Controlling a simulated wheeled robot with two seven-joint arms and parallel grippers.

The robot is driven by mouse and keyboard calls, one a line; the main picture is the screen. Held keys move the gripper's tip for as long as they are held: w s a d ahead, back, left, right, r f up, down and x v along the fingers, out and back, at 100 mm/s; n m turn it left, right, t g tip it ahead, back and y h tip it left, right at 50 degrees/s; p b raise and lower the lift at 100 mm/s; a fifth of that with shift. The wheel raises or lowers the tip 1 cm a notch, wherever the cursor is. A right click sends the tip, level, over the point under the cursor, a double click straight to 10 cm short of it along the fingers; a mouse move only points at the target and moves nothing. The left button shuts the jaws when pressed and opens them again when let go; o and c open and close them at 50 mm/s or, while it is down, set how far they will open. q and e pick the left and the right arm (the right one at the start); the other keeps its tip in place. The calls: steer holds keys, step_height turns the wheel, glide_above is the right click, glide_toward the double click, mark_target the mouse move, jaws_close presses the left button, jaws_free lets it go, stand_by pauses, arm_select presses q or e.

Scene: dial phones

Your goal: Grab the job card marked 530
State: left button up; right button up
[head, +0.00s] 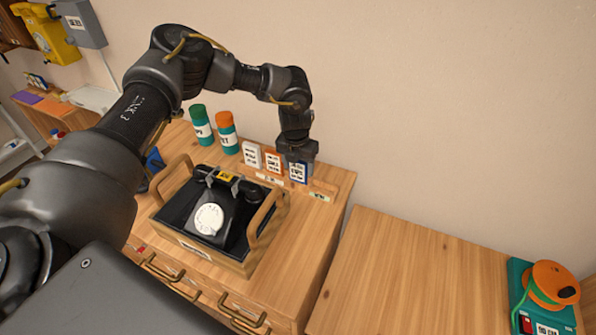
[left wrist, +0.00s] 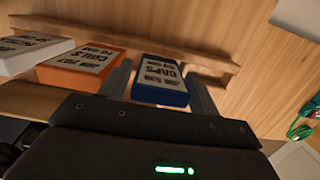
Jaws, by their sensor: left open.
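The blue job card (head: 298,174) stands at the right end of a row of cards on the wooden cabinet top. In the left wrist view the blue card (left wrist: 162,72) carries a label that reads job 530. My left gripper (head: 297,161) points down over this card. Its two fingers (left wrist: 160,88) are apart, one on each side of the blue card. I cannot tell whether either finger touches it. My right gripper is not in view.
An orange card (left wrist: 82,68) and a white card (left wrist: 30,52) stand beside the blue one, close to the left gripper. A wooden tray (head: 215,262) holding a black dial phone (head: 213,212) is in front. Two canisters (head: 227,133) stand behind left.

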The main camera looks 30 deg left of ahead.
arm_select(q)
steer(key=c, duration=0.7)
steer(key=shift+c, duration=0.2)
